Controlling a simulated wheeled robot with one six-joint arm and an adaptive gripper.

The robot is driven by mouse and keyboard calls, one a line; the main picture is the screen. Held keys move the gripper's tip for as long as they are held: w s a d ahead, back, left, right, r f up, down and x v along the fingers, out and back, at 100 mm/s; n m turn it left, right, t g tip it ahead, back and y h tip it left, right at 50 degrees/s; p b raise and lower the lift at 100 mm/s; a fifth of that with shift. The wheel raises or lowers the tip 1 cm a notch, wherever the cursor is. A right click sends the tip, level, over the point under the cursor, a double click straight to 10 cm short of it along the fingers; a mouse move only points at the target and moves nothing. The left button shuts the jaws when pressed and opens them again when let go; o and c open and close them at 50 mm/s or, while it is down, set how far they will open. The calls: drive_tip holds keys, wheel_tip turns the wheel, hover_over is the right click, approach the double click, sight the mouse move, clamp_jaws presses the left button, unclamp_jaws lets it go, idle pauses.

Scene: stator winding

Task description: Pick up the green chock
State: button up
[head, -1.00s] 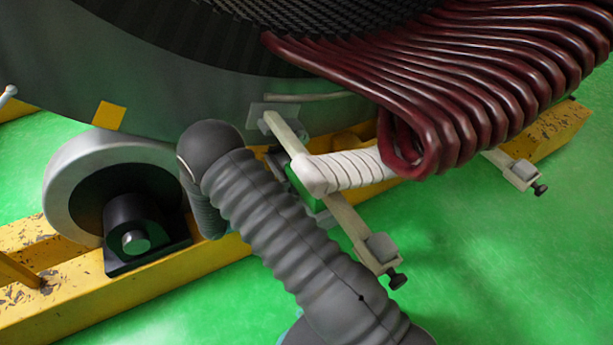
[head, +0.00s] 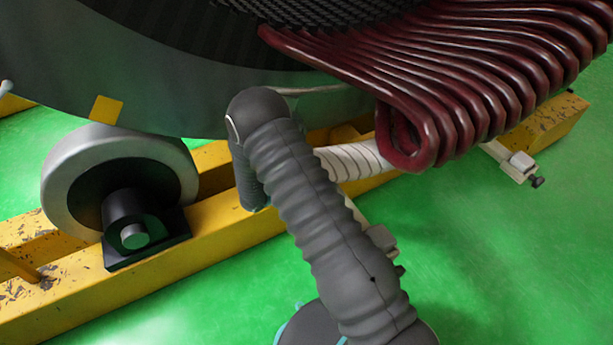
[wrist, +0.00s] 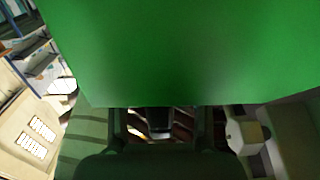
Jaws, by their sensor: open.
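In the wrist view a large plain green face, which looks like the green chock (wrist: 180,50), fills most of the upper picture very close to the camera. Its lower edge runs just above the dark parts of my gripper (wrist: 160,118). My gripper is open, and I cannot tell whether its fingers touch the chock. In the head view my grey sleeved arm covers the chock and the gripper.
A white-wrapped bar (head: 352,165) runs behind my arm to the dark red coils (head: 470,100). A clamp bar's end (head: 382,240) shows right of my arm. A roller wheel (head: 90,180) stands left on the yellow beam (head: 220,235). Green floor lies clear at front right.

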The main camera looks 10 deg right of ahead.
drive_tip(key=shift+w+d, duration=0.1)
drive_tip(key=shift+d, duration=0.15)
clamp_jaws()
